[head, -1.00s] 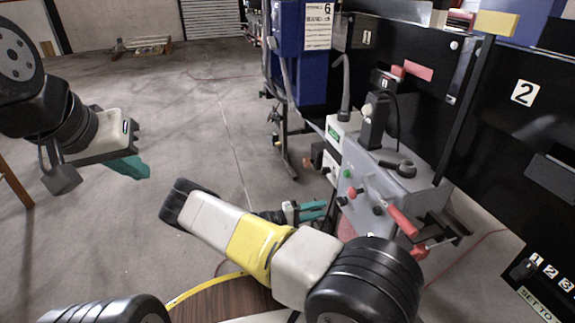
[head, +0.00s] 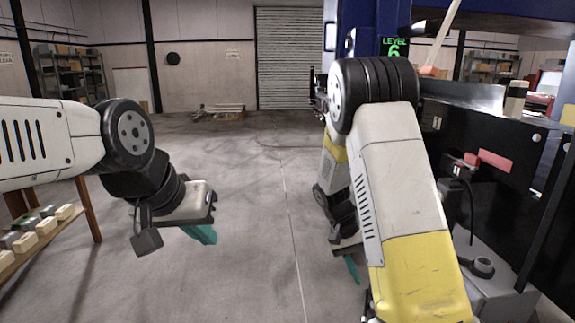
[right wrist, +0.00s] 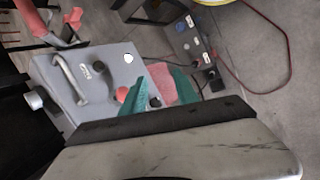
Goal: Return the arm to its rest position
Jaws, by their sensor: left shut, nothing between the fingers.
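My left gripper (head: 201,234) hangs at the left of the head view, over bare floor. Its teal fingers are shut with nothing between them. My right arm stands folded right of centre, its elbow high in front of the blue machine. My right gripper (head: 352,269) shows only partly in the head view, low behind that arm. In the right wrist view its two teal fingers (right wrist: 160,90) stand apart. A pink patch shows between them, apparently part of the equipment behind; no held object is clear.
A grey control box (right wrist: 85,85) with a handle lies close to the right gripper in the wrist view. Black panels (head: 510,185) stand at the right. A shelf with small blocks (head: 35,233) is at the far left. The floor (head: 265,215) between the arms is clear.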

